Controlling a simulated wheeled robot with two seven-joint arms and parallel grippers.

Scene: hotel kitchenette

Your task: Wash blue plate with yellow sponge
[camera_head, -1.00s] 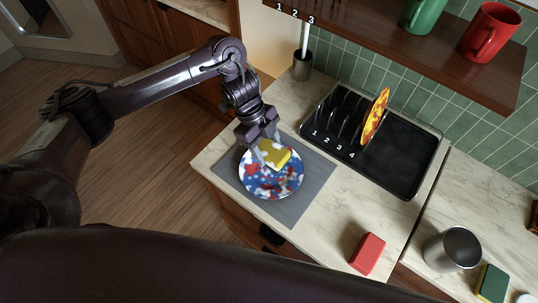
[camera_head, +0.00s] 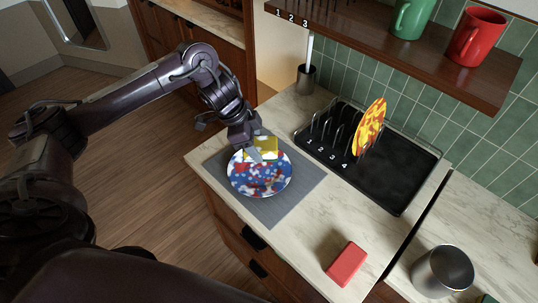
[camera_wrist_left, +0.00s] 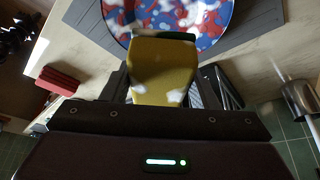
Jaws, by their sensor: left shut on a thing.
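The blue plate (camera_head: 262,182), patterned with red and white patches, lies on a grey mat (camera_head: 307,180) on the counter. My left gripper (camera_head: 254,154) is shut on the yellow sponge (camera_head: 268,143) over the far part of the plate. In the left wrist view the sponge (camera_wrist_left: 160,72) shows white foam-like patches and a dark green edge, with the plate (camera_wrist_left: 205,22) just beyond it. I cannot tell for certain whether the sponge touches the plate. My right gripper is not in view.
A black dish rack (camera_head: 400,185) holds an orange-yellow plate (camera_head: 370,127) upright. A red sponge (camera_head: 347,264) and a metal canister (camera_head: 442,271) are at the front right. A shelf (camera_head: 425,55) with green and red mugs overhangs the back.

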